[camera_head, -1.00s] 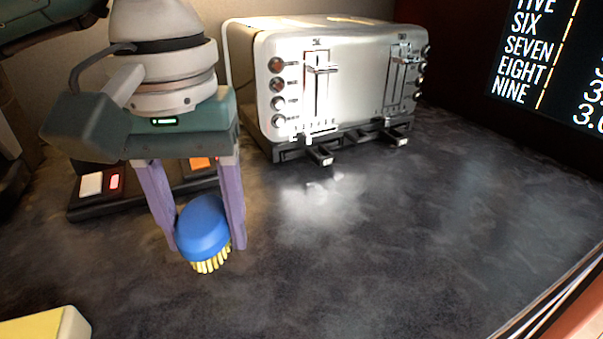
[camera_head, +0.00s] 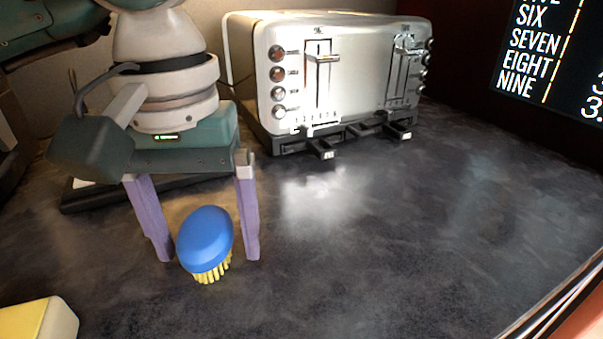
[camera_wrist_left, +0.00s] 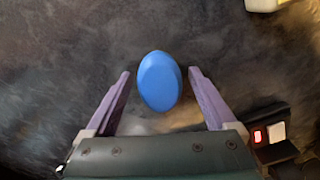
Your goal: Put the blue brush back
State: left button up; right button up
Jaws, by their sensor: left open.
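The blue brush (camera_head: 205,238) has a rounded blue back and yellow bristles. Its bristles point down and toward the front, and it appears to rest on the dark counter. My left gripper (camera_head: 208,260) is open, with one purple finger on each side of the brush and a visible gap on both sides. In the left wrist view the brush (camera_wrist_left: 159,82) lies between the fingertips (camera_wrist_left: 159,72), apart from both. The bristles are hidden there. My right gripper is not in view.
A silver toaster (camera_head: 345,70) stands behind and to the right. A dark base with switches (camera_wrist_left: 272,140) lies behind the gripper. A yellow and white block (camera_head: 40,320) sits at the front left. The counter (camera_head: 400,230) to the right is clear up to its edge.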

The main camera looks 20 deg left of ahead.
aim_at(202, 228)
pick_arm(q)
jog(key=shift+r, duration=0.1)
notch_tip(202, 228, up, 12)
jog(key=shift+p, duration=0.45)
jog(key=shift+s+r, duration=0.1)
